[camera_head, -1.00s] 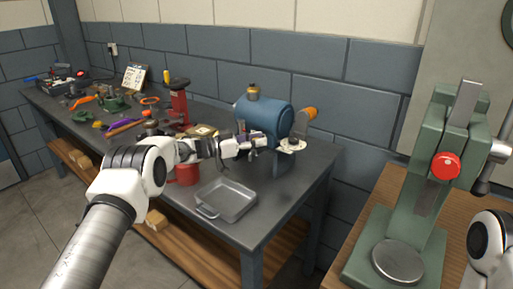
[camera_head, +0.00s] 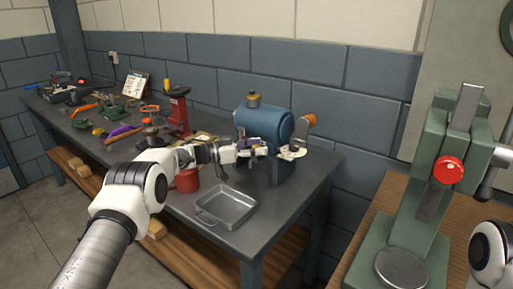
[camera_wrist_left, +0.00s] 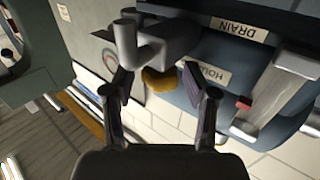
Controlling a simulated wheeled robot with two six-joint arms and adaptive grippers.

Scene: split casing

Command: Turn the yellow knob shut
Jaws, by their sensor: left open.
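The yellow knob (camera_wrist_left: 158,80) shows in the left wrist view, between the two fingers of my left gripper (camera_wrist_left: 157,90). It is on the blue casing (camera_wrist_left: 208,58), below a grey pipe fitting (camera_wrist_left: 140,42). The fingers are open, one to each side of the knob; I cannot tell if either touches it. My right gripper is out of view; only part of that arm shows at the right edge.
A red stand (camera_head: 177,110) and several tools are further left. A green press (camera_head: 420,210) stands on a wooden table at the right.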

